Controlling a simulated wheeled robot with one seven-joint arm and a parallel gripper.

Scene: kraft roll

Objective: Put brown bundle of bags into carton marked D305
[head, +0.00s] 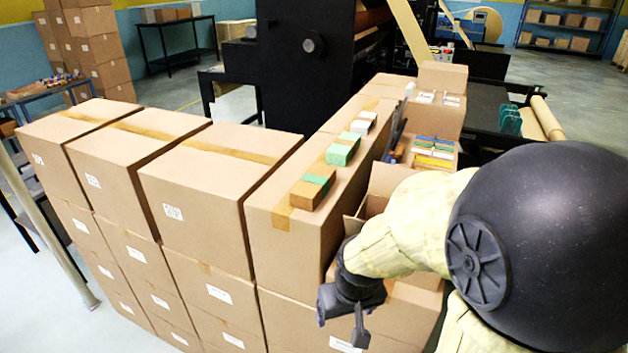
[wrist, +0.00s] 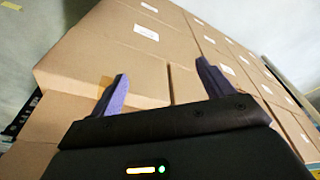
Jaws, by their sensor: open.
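The brown bundle of bags (head: 313,187), a brown block with a green band, lies on top of a closed carton (head: 283,228) in the head view. My gripper (head: 341,318) is low in front of the carton stack, below and to the right of the bundle. In the wrist view my gripper (wrist: 162,82) is open, with nothing between its purple fingers, and faces closed cartons. An open carton (head: 378,203) stands right of the bundle, partly hidden by my arm. No label reading D305 can be made out; the labels are too small to read.
A green bundle (head: 343,149) and a white bundle (head: 362,123) lie behind the brown one. Open cartons with packs (head: 430,158) (head: 437,102) stand farther back. Closed stacked cartons (head: 215,190) fill the left. A black machine (head: 315,60) stands behind.

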